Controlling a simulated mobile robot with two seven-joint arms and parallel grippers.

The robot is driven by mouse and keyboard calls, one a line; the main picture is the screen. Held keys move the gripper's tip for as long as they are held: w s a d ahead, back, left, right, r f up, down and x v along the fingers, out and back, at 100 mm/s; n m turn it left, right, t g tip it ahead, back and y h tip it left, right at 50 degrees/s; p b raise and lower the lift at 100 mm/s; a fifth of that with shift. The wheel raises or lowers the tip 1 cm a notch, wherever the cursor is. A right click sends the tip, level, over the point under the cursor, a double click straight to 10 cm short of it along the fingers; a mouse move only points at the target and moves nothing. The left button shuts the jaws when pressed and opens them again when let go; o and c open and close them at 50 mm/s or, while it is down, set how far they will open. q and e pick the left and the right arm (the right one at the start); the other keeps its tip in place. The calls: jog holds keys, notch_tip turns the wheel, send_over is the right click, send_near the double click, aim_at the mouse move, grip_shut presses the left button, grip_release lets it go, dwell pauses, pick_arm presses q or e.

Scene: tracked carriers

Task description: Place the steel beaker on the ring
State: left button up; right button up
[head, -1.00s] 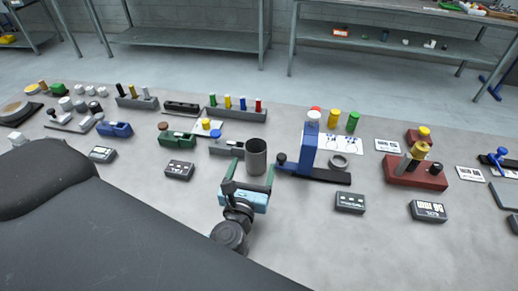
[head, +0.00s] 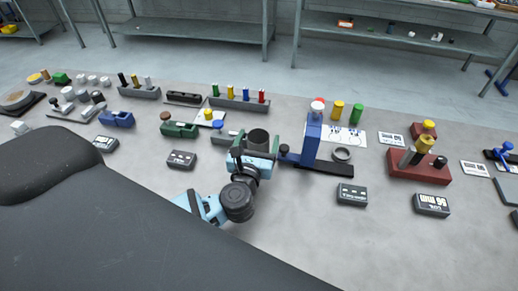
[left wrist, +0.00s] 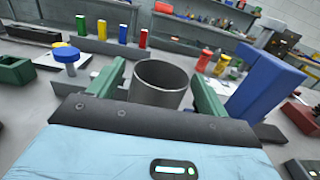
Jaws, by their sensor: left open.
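The steel beaker (head: 258,137) stands upright on the table, a dark grey open cylinder. Its lower part is hidden behind my left gripper (head: 257,153) in the head view. In the left wrist view the beaker (left wrist: 160,84) sits between the two green fingers of the left gripper (left wrist: 160,92), which are apart on either side of it; a gap shows on at least the left side. The grey ring (head: 342,154) lies to the right, by the dark base of the blue upright stand (head: 312,138). My right gripper is not in view.
The blue stand and its dark base (head: 330,169) are just right of the gripper. A green block (head: 179,129) lies to the left, and a rack of coloured pegs (head: 238,104) stands behind. A display box (head: 352,194) sits in front of the ring.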

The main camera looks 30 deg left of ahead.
pick_arm(q)
jog(key=shift+w, duration=0.35)
jog(key=c, duration=1.2)
